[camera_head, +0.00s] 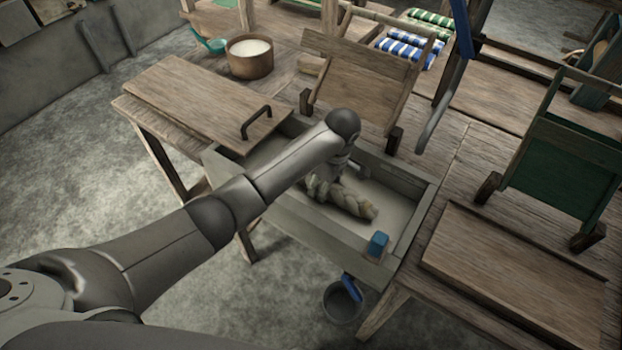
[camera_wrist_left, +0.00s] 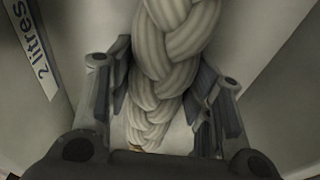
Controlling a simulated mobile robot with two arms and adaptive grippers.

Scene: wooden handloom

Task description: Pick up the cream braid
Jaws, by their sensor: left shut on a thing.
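The cream braid (camera_head: 345,196) is a thick plaited rope in the grey trough (camera_head: 290,222) set between the wooden tables. It looks more olive in the head view and cream in the left wrist view (camera_wrist_left: 172,55). My left gripper (camera_head: 325,174) reaches down into the trough at the braid's left part. In the left wrist view the fingers of my left gripper (camera_wrist_left: 162,85) stand on both sides of the braid and are shut on it. I cannot tell whether the braid is clear of the trough floor. My right gripper is not in view.
A blue block (camera_head: 377,243) sits at the trough's near right rim. A bucket (camera_head: 342,303) stands below. A wooden board with a black handle (camera_head: 257,122) lies left of the trough. Wooden frames (camera_head: 352,82) stand behind it. A bowl of white material (camera_head: 250,57) is farther back.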

